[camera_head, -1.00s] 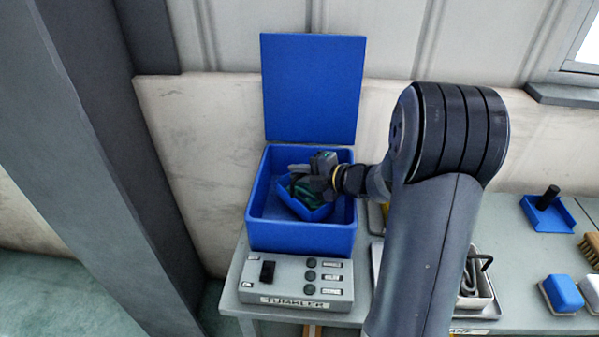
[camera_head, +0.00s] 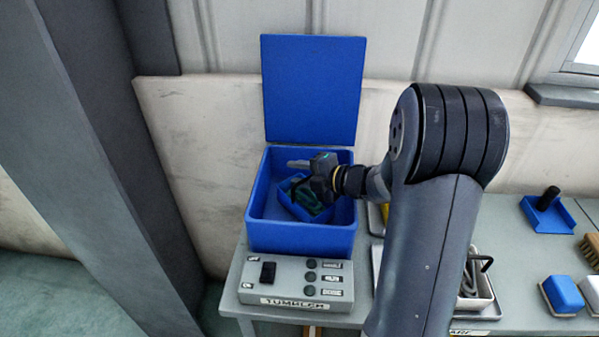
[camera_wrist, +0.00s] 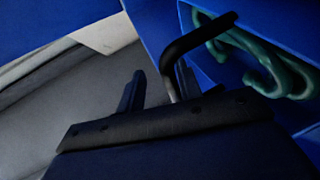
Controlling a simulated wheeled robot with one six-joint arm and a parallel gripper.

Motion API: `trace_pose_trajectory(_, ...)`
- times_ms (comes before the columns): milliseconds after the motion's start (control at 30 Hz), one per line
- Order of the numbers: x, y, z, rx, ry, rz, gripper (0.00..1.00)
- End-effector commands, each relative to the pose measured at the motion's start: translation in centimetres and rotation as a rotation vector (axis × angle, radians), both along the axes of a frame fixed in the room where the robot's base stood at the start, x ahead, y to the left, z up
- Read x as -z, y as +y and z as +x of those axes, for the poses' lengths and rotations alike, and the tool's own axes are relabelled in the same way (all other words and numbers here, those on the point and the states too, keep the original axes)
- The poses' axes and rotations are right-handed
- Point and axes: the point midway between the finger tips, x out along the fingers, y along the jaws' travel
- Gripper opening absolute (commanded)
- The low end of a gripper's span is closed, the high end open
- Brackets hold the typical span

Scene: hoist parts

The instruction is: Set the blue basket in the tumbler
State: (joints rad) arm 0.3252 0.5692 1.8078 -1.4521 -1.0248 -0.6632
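The tumbler (camera_head: 300,240) is an open blue box on the left end of the bench, its blue lid (camera_head: 312,90) standing upright behind. The small blue basket (camera_head: 296,209) is inside the tumbler, within its walls and slightly turned, with green hook-like parts (camera_wrist: 270,60) in it. My gripper (camera_head: 304,170) is over the basket, partly hiding it. In the wrist view the fingers (camera_wrist: 160,85) stand apart, with the basket's black bent handle (camera_wrist: 205,32) close to the right finger. The head view does not show whether the basket's underside rests on the tumbler floor.
A grey control panel (camera_head: 296,283) with a black switch and buttons is in front of the tumbler. Right of my arm are a tray with grey parts (camera_head: 476,292), a blue holder (camera_head: 548,214), a brush (camera_head: 592,248) and a blue-and-white block (camera_head: 562,294). A dark pillar stands at left.

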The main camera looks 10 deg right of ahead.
Motion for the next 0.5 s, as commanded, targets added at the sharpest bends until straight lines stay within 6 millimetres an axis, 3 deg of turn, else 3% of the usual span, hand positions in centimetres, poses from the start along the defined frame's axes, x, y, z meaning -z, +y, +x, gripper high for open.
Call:
trace_pose_trajectory(67,-0.8,0.1,-0.2,0.002,0.013,0.007,0.31)
trace_pose_trajectory(500,-3.6,-6.5,-6.5,0.007,-0.001,0.001,0.31)
